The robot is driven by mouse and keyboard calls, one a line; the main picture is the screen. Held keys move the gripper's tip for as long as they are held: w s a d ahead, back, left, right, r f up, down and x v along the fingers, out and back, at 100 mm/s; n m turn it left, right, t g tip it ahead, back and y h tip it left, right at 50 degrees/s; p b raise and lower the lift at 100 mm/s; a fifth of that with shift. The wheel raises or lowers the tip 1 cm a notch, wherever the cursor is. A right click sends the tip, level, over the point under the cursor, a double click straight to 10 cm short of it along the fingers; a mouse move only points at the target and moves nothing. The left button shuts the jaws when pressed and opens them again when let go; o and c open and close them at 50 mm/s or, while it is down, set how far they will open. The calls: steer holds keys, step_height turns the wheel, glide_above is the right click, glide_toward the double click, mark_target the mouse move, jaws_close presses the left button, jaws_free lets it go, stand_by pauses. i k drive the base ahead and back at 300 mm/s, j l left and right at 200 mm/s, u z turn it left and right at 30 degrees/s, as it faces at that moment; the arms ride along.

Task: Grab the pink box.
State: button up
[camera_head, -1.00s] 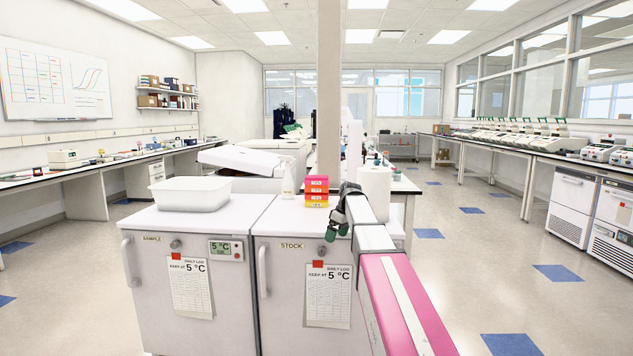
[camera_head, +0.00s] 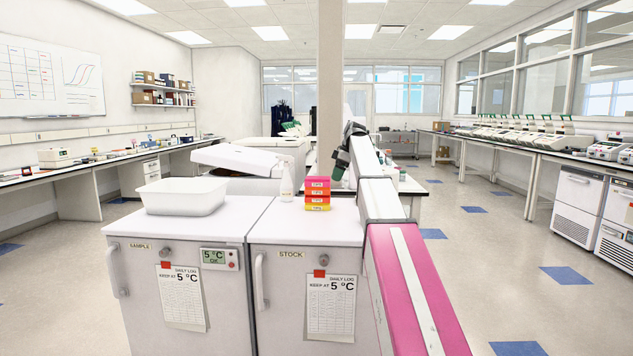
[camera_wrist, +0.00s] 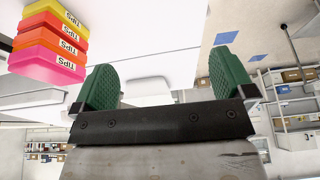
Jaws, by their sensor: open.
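The pink box (camera_head: 317,182) is the top one of a stack of several small boxes labelled "TIPS" on the STOCK fridge. Orange and yellow boxes lie beneath it. In the wrist view the stack appears upside down at the upper left, with the pink box (camera_wrist: 45,68) lowest in the picture. My gripper (camera_head: 341,163) is to the right of the stack and a little above it, apart from it. Its two green fingers also show in the wrist view (camera_wrist: 165,82), spread wide with nothing between them.
A white bottle (camera_head: 286,185) stands just left of the boxes. A white tub (camera_head: 184,196) is on the SAMPLE fridge. A pillar (camera_head: 330,90) rises behind the stack.

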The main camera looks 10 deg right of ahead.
mark_target(311, 181)
steer(key=i, duration=0.9)
